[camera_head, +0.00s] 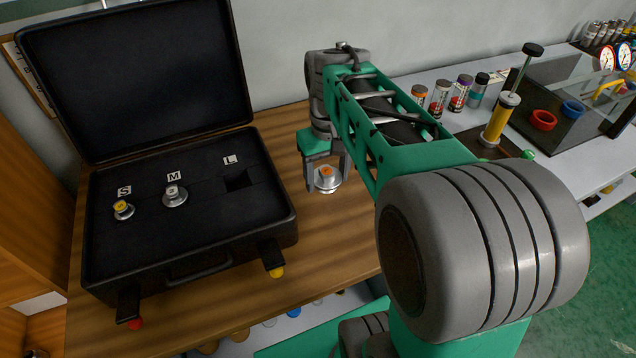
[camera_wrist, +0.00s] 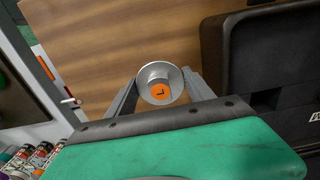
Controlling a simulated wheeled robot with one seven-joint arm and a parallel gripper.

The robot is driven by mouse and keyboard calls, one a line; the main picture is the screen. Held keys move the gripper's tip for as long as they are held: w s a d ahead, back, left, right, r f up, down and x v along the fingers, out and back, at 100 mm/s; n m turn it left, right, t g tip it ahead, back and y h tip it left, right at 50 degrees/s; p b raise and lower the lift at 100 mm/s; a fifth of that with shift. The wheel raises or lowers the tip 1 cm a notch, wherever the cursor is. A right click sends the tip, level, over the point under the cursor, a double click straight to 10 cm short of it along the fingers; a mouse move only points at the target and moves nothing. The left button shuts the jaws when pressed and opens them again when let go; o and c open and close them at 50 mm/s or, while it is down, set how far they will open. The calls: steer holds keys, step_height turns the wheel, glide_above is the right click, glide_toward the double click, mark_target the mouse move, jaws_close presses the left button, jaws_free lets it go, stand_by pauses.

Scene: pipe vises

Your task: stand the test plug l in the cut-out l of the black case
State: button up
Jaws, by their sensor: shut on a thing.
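The test plug L (camera_head: 327,177) is a silver round plug with an orange top. It is between the fingers of my gripper (camera_head: 327,180), to the right of the black case. I cannot tell whether the plug touches the table. The black case (camera_head: 188,262) lies open, and its cut-out L (camera_head: 238,180) is an empty dark square below the "L" label. The case also shows in the wrist view (camera_wrist: 268,50).
Plug S (camera_head: 122,210) and plug M (camera_head: 174,195) stand in the case. The open lid (camera_head: 135,75) rises at the back. The wooden table (camera_head: 335,235) is bare between case and arm. Several spray cans (camera_head: 440,98) and a yellow pump (camera_head: 500,120) stand at the right.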

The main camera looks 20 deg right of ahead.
glide_above(322, 197)
step_height(322, 197, down, 5)
steer(key=shift+w+f, duration=0.1)
steer(key=shift+f, duration=1.35)
steer(key=shift+f, duration=0.2)
steer(key=o, duration=1.6)
